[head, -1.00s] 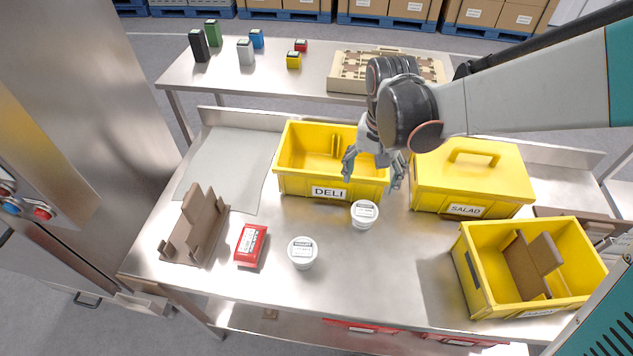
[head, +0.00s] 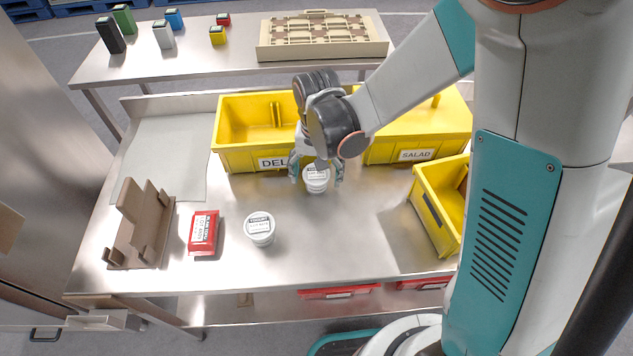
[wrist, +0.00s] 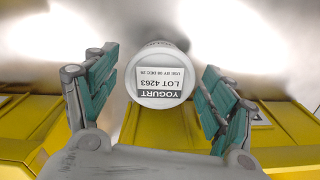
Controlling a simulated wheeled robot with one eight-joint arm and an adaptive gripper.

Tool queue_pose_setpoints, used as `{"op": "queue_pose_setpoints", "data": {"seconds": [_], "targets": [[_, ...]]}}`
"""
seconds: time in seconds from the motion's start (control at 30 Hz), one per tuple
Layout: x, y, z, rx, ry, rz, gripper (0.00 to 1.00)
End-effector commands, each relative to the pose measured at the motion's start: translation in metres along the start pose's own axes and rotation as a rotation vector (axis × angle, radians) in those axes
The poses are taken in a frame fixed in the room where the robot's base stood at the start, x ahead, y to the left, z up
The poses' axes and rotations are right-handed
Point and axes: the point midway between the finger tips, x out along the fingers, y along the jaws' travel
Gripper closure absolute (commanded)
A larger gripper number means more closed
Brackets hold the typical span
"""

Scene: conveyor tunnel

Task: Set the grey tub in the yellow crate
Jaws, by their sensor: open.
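A pale grey-white tub (head: 316,181) labelled YOGURT stands on the steel table, just in front of the DELI crate. The wrist view shows its lid (wrist: 165,82) between the fingers. My gripper (head: 317,173) is open, pointing down, with one finger on each side of this tub; gaps show on both sides in the wrist view. A second, similar tub (head: 260,229) stands nearer the front left. The yellow DELI crate (head: 240,158) is open and its visible inside looks empty. A yellow SALAD crate (head: 385,152) stands to its right, partly behind my arm.
Another yellow crate (head: 434,212) at the right is partly hidden by my arm column. A red package (head: 203,232) and a brown cardboard holder (head: 140,232) lie at the left. A grey mat (head: 165,150) lies beside the DELI crate. The front middle of the table is clear.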

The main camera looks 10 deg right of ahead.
Motion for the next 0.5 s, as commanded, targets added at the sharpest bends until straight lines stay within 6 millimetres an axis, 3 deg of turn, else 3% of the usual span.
{"op": "queue_pose_setpoints", "data": {"seconds": [0.27,0.43,0.5], "targets": [[0.0040,0.0002,0.0000,0.000,0.000,0.000,0.26],[0.0040,0.0001,0.0000,0.000,0.000,0.000,0.65],[0.0040,0.0002,0.0000,0.000,0.000,0.000,0.70]]}}
